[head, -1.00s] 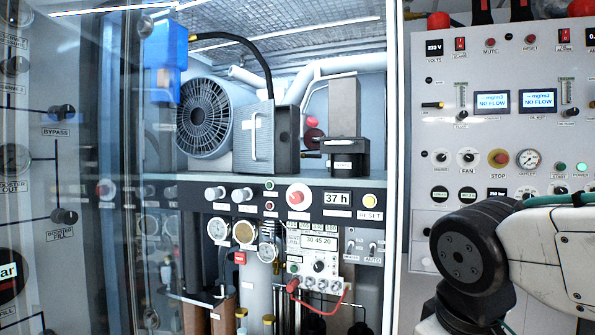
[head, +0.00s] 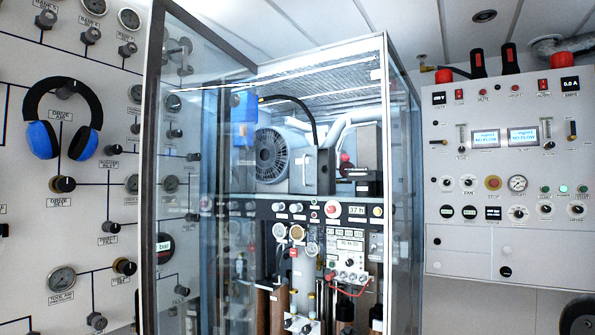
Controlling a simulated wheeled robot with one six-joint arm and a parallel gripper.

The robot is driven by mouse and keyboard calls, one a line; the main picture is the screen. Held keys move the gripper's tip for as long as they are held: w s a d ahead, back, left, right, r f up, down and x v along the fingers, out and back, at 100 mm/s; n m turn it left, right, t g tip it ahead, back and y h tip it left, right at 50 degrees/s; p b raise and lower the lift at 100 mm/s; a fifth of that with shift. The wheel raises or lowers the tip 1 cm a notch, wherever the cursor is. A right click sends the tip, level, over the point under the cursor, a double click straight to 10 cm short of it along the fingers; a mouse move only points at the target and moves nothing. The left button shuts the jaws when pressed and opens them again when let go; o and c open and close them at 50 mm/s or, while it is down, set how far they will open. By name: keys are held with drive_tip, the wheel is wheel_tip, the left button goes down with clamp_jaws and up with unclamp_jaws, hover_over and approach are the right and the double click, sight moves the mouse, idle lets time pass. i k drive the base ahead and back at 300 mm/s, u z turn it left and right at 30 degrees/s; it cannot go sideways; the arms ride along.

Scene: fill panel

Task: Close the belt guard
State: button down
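The compressor stands inside the glass-fronted cabinet (head: 388,120) in the middle of the head view. On its shelf is a round, black-grilled fan (head: 271,156). Right beside the fan is a grey panel with an upright handle (head: 303,172), which looks like the belt guard. Its label is too small to read, and I cannot tell whether it is open or shut. A dark box face adjoins it on the right. My gripper is out of view; only a dark part of my arm shows at the bottom right corner.
A framed glass door (head: 158,110) stands at the cabinet's left front. A gauge panel with blue headphones (head: 62,118) fills the left wall. A control panel (head: 505,130) with two lit displays is on the right. Instruments and a red cable (head: 348,291) sit below the shelf.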

sight(298, 170)
drive_tip(key=u, duration=0.8)
drive_tip(key=i, duration=1.1)
drive_tip(key=z, duration=0.55)
drive_tip(key=i, duration=0.6)
drive_tip(key=z, duration=0.6)
